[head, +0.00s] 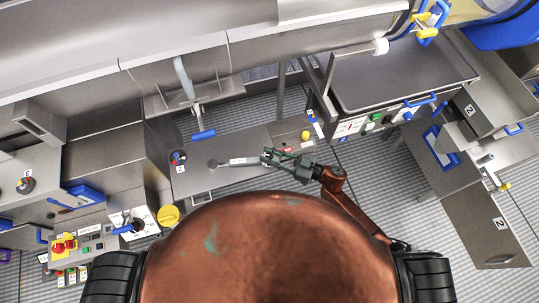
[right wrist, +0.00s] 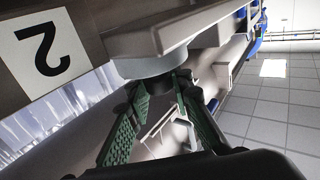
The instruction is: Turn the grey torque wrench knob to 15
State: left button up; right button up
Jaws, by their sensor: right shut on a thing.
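The grey torque wrench (head: 237,161) lies on a steel work surface (head: 195,182) in the head view, with its long body pointing left and right. My right gripper (head: 268,157) is at the wrench's right end, its green fingers closed there on the knob. In the right wrist view, the dark grey round knob (right wrist: 148,66) sits at the fingertips of my right gripper (right wrist: 158,88). Its scale and any number on it are not readable. My left gripper is not in view.
A round control with a red part (head: 178,157) stands left of the wrench, and a yellow button (head: 305,135) to the right. A blue-handled lever (head: 203,135) hangs above the surface. In the right wrist view, a panel labelled 2 (right wrist: 43,50) is close by.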

grip_shut()
jog(key=shift+r+m+t+h+p, duration=0.15)
jog(key=shift+m+t+h+p, duration=0.35)
jog(key=shift+t+p, duration=0.4)
jog(key=o, duration=0.9)
grip_release()
jog(key=v, duration=1.2)
jog(key=shift+w+f, duration=0.1)
jog(key=shift+f, duration=0.1)
